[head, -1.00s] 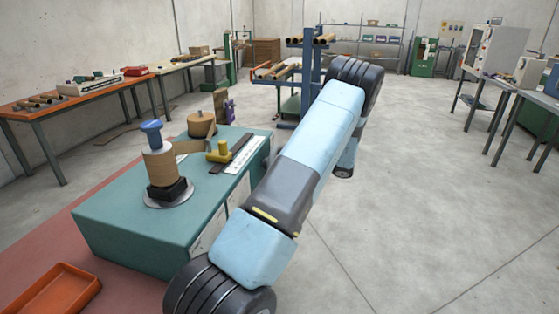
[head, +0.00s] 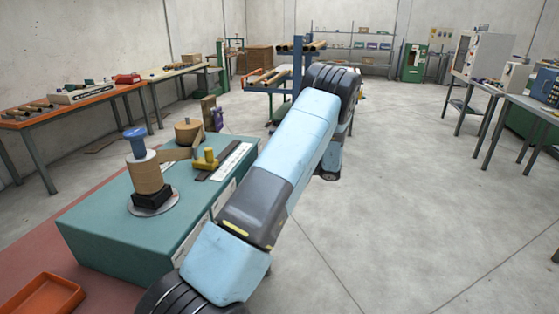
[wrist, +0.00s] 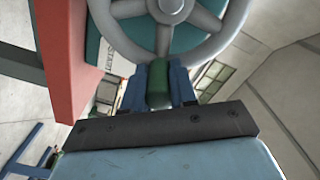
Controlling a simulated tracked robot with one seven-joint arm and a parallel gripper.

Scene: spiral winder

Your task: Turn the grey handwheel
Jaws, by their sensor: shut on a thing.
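The grey handwheel (wrist: 222,42) fills the top of the wrist view, with its round hub and spokes showing and its upper part cut off by the frame. My gripper (wrist: 159,88) is at the lower rim. Its two blue fingers are shut on a dark green handle (wrist: 159,85) at the rim. In the head view the teal winder (head: 105,240) stands at left, with a tube of brown strip (head: 146,174) under a blue cap (head: 136,140). The handwheel and my gripper do not show in the head view; my arm crosses in front of the winder's right side.
A red panel edge (wrist: 68,50) stands close at left of the wheel in the wrist view. An orange tray (head: 45,298) lies at lower left. A blue rack with tubes (head: 298,70) stands behind my arm. The floor at right is open.

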